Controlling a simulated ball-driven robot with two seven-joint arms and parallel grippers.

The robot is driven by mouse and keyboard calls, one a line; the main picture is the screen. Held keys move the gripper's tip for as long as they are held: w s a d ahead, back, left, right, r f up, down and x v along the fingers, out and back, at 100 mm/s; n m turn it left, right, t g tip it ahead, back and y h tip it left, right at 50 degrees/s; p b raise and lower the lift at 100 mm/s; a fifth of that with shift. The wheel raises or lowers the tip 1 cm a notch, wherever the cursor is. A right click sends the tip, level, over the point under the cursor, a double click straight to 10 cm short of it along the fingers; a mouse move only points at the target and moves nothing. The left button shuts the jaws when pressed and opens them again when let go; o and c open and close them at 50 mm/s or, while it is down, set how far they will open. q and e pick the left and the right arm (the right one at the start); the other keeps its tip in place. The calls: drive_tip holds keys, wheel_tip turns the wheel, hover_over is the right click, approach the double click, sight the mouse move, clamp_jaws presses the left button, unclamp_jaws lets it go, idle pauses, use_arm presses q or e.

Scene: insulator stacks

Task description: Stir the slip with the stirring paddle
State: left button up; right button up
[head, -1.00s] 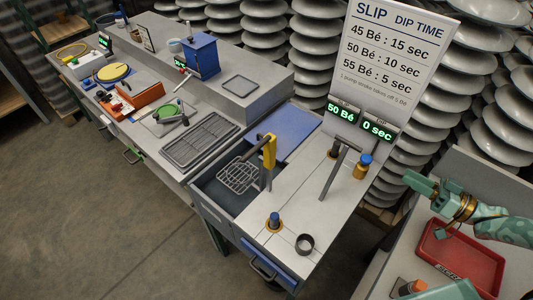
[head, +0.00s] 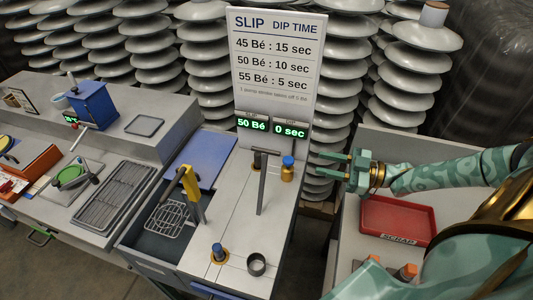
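A dark grey T-handled tool (head: 262,182), which looks like the stirring paddle, stands upright on the light grey bench top; its lower end is hard to make out. The open tank (head: 150,242) is dark inside, and I cannot clearly tell the slip's surface. A wire basket (head: 166,219) hangs in the tank from a yellow handle (head: 192,190). My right gripper (head: 333,166) is open and empty, to the right of the T-handled tool and clearly apart from it, its fingers pointing left. My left gripper is not in view.
A sign (head: 277,60) stands behind the bench, above displays reading 50 Bé and 0 sec. A blue-topped brass fitting (head: 288,170), a blue-capped post (head: 218,252) and a dark ring (head: 256,264) are around the tool. A red scrap tray (head: 398,221) lies below my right arm.

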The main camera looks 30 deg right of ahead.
sight(269, 151)
drive_tip(key=b+x, duration=0.1)
drive_tip(key=x, duration=1.5)
drive_tip(key=shift+c, duration=0.2)
drive_tip(key=shift+a+r, duration=0.1)
clamp_jaws()
